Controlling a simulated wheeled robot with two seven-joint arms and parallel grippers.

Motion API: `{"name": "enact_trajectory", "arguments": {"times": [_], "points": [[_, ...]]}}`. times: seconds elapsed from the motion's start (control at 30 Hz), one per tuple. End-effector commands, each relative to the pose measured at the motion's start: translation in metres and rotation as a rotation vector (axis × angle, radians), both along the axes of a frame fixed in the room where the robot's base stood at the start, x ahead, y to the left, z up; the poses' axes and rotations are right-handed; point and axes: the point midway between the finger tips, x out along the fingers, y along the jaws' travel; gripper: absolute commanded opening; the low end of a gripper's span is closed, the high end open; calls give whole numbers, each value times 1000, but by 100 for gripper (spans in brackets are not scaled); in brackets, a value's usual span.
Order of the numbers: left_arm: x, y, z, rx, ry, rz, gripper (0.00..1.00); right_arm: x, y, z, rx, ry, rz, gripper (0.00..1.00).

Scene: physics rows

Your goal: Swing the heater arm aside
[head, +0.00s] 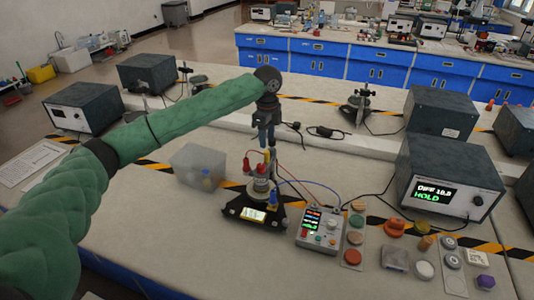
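A small apparatus on a black base (253,210) with a lit display stands in the middle of the bench. The heater arm is hard to single out among these small parts. My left gripper (268,148) points down right over the apparatus, its fingers close to or touching the upper parts. Its fingertips are too small and overlapped to show whether they are open or shut on something. My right gripper is not in view.
A control box (319,230) with wires stands right of the apparatus. A clear bin (198,165) is to its left. A grey unit reading HOLD (446,182), small pots and weights crowd the right. The bench front at left is clear.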

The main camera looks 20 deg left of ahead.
Motion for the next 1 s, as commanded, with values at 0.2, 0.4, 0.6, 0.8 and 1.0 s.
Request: {"name": "enact_trajectory", "arguments": {"times": [0.2, 0.4, 0.6, 0.8, 1.0], "points": [[-1, 1, -26, 2, 2, 3, 40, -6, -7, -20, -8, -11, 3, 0], [-1, 1, -53, 1, 1, 3, 40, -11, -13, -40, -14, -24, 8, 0], [-1, 0, -69, 1, 0, 2, 40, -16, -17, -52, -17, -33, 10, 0], [-1, 1, -73, 1, 0, 2, 40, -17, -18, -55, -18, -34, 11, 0], [-1, 1, -73, 1, -1, 3, 26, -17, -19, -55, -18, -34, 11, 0]]}}
